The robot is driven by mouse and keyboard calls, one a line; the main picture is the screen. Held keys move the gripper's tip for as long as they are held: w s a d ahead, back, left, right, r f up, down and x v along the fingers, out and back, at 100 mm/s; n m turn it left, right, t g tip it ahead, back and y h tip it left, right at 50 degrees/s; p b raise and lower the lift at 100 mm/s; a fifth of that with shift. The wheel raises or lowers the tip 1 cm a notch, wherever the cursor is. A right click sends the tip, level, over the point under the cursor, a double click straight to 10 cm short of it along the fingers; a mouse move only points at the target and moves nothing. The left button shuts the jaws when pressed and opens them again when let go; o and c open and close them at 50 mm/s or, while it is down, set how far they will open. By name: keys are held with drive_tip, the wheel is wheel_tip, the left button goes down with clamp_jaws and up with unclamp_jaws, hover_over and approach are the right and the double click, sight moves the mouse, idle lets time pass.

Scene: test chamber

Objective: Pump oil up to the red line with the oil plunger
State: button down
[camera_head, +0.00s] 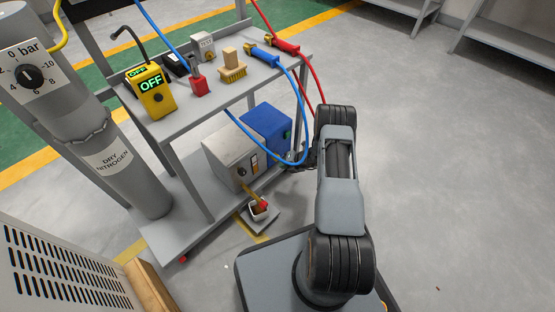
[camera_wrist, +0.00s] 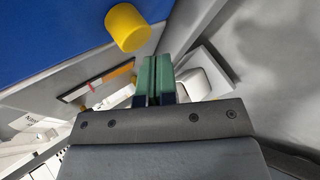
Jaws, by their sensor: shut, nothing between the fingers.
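In the wrist view my gripper (camera_wrist: 157,62) has its two green fingers together, with nothing between them. A yellow cylindrical knob (camera_wrist: 128,27) is just above and left of the fingertips, apart from them; it looks like the oil plunger's handle, though I cannot be sure. Left of the fingers is a slim sight gauge (camera_wrist: 98,84) with an amber section at its right end and a red mark near its middle. In the head view the gauge (camera_head: 253,162) shows on the grey box (camera_head: 227,158) on the cart's lower shelf.
A blue box (camera_head: 267,129) stands beside the grey box, and a small container with a red-tipped part (camera_head: 262,205) is in front. Blue (camera_head: 304,135) and red hoses (camera_head: 317,88) hang from the cart's top shelf (camera_head: 222,97). A gas cylinder (camera_head: 115,165) stands left. The floor at right is clear.

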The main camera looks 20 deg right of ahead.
drive_tip(key=shift+w, duration=0.1)
drive_tip(key=shift+w+a, duration=0.15)
drive_tip(key=shift+w, duration=0.1)
drive_tip(key=shift+w+a+b, duration=0.25)
drive_tip(key=shift+w+b, duration=0.1)
drive_tip(key=shift+w, duration=0.15)
drive_tip(key=shift+w+a+b, duration=0.2)
drive_tip(key=shift+w+b, duration=0.1)
drive_tip(key=shift+w, duration=0.2)
idle(1.2)
drive_tip(key=shift+s+d, duration=0.1)
drive_tip(key=shift+s, duration=0.05)
idle(0.3)
drive_tip(key=shift+s+d+p, duration=0.25)
drive_tip(key=shift+s+d, duration=0.05)
drive_tip(key=shift+s, duration=0.35)
drive_tip(key=shift+s+d+p, duration=0.25)
drive_tip(key=shift+s, duration=0.35)
drive_tip(key=s, duration=0.1)
drive_tip(key=s+d+p, duration=0.1)
drive_tip(key=s, duration=0.1)
drive_tip(key=s+d, duration=0.1)
drive_tip(key=shift+s, duration=0.3)
idle(0.6)
